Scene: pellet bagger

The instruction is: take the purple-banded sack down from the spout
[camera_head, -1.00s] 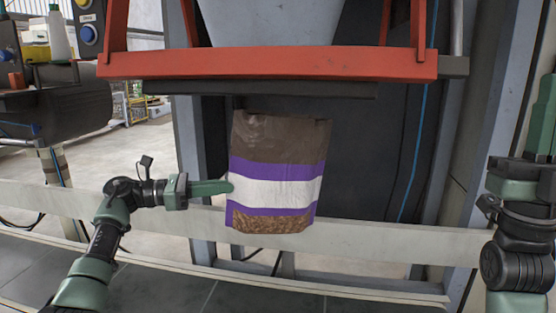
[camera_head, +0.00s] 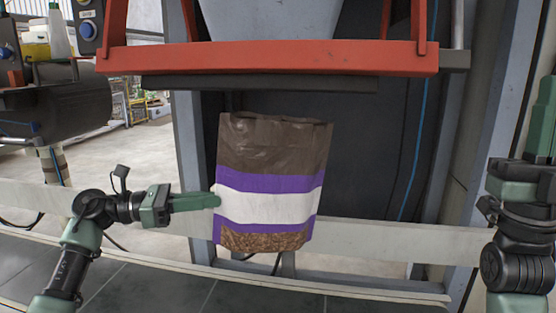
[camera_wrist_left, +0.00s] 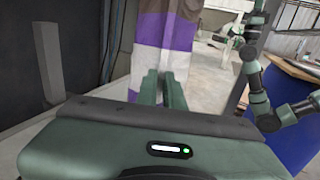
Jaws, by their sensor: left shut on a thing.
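The purple-banded sack (camera_head: 268,206) hangs upright in the head view, brown at the top, with purple and white bands and brown contents showing at the bottom. Its top edge is below the dark spout bar (camera_head: 260,84), with a gap between. My left gripper (camera_head: 216,199) is shut on the sack's left edge at the white band. In the left wrist view the fingers (camera_wrist_left: 163,85) meet the sack (camera_wrist_left: 163,38). My right arm stands at the right of the head view; its gripper fingertips are not clearly shown.
The red frame (camera_head: 270,57) with the grey hopper (camera_head: 268,18) stands above the sack. A pale rail (camera_head: 370,236) crosses behind and below the sack. A grey post (camera_head: 190,170) stands to its left. A machine with buttons (camera_head: 88,30) is at far left.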

